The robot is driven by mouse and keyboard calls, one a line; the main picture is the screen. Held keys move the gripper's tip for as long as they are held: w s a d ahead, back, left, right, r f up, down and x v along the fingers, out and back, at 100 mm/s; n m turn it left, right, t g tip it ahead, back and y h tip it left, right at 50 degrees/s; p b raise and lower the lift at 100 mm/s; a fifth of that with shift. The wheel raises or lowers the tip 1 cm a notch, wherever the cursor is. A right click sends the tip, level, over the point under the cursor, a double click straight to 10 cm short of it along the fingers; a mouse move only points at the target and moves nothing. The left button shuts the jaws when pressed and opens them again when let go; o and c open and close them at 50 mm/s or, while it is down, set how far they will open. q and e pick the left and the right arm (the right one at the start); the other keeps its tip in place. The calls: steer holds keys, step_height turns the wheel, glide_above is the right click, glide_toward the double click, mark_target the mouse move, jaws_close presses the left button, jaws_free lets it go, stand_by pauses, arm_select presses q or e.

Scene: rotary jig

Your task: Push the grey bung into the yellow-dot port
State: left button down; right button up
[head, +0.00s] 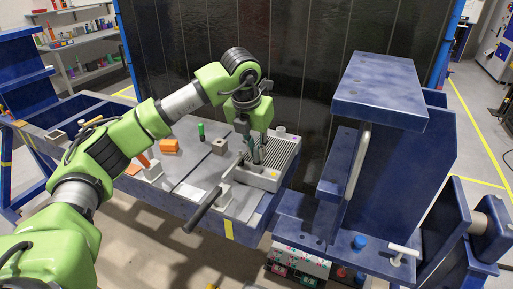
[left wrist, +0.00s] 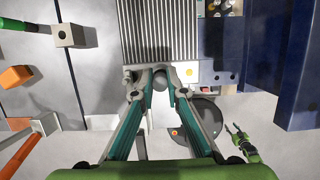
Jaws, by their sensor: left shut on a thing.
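My left gripper (head: 253,150) points down at the near part of a pale grey ribbed block (head: 261,178) on the bench. In the left wrist view my left gripper (left wrist: 159,75) is shut on a small rounded grey piece, which looks like the grey bung (left wrist: 159,83). The bung lies at the block's near edge, and I cannot tell whether it touches the block. The fingers hide much of that area.
A dark bar handle (head: 203,210) sticks out from the bench front. A tall blue frame (head: 385,90) closes off the right side.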

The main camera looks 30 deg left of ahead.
arm_select(q)
steer(key=shift+f, duration=0.1)
steer(key=shift+f, duration=0.15)
steer(key=c, duration=2)
jaws_free()
steer(key=shift+r, duration=0.4)
steer(key=shift+b+v, duration=1.15)
steer(key=shift+v, duration=4.7)
